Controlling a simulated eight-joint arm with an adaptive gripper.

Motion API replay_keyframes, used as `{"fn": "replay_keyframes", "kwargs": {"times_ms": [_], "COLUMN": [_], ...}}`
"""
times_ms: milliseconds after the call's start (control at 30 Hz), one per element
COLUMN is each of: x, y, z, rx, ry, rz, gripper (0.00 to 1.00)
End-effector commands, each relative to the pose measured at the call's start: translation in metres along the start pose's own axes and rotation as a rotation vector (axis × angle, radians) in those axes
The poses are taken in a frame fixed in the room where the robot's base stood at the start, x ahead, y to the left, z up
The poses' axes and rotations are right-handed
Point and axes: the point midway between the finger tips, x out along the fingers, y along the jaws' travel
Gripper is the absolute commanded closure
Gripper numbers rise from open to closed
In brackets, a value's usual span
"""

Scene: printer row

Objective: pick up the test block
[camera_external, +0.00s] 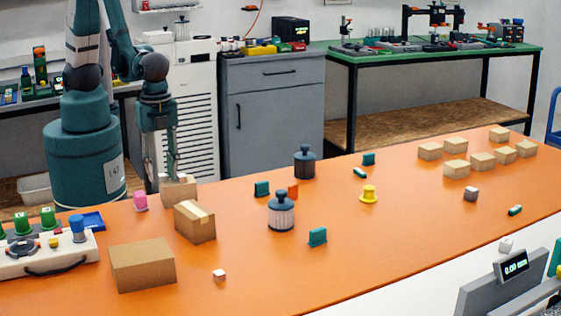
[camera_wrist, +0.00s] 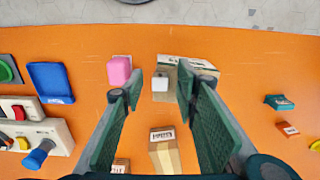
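No label marks the test block. A small white cube (camera_wrist: 160,84) shows between my fingertips in the wrist view, at the left side of a cardboard box (camera_wrist: 172,64); I cannot tell whether it rests on that box. In the external view the box (camera_external: 180,192) stands by my gripper, and the cube cannot be made out there. My gripper (camera_external: 161,184) points down at the table's back edge. In the wrist view my gripper (camera_wrist: 159,78) is open, its fingers apart with no visible contact. Another small pale cube (camera_external: 219,275) lies near the table's front.
A pink block (camera_wrist: 118,70) sits just left of my fingers. A taped box (camera_external: 195,222) and a larger box (camera_external: 143,265) stand in front. A blue tray (camera_wrist: 50,82) and a control panel (camera_external: 45,258) are left. The orange table (camera_external: 390,240) has free room at centre right.

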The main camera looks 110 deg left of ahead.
Motion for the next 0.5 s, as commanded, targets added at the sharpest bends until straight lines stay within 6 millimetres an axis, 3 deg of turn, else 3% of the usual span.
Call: {"fn": "replay_keyframes", "kwargs": {"times_ms": [100,300,500], "x": [0.0000,0.0000,-0.0001], "y": [0.0000,0.0000,0.0000], "z": [0.0000,0.0000,0.0000], "rx": [0.000,0.000,0.000], "ry": [0.000,0.000,0.000], "rz": [0.000,0.000,0.000], "gripper": [0.70,0.94,0.96]}}
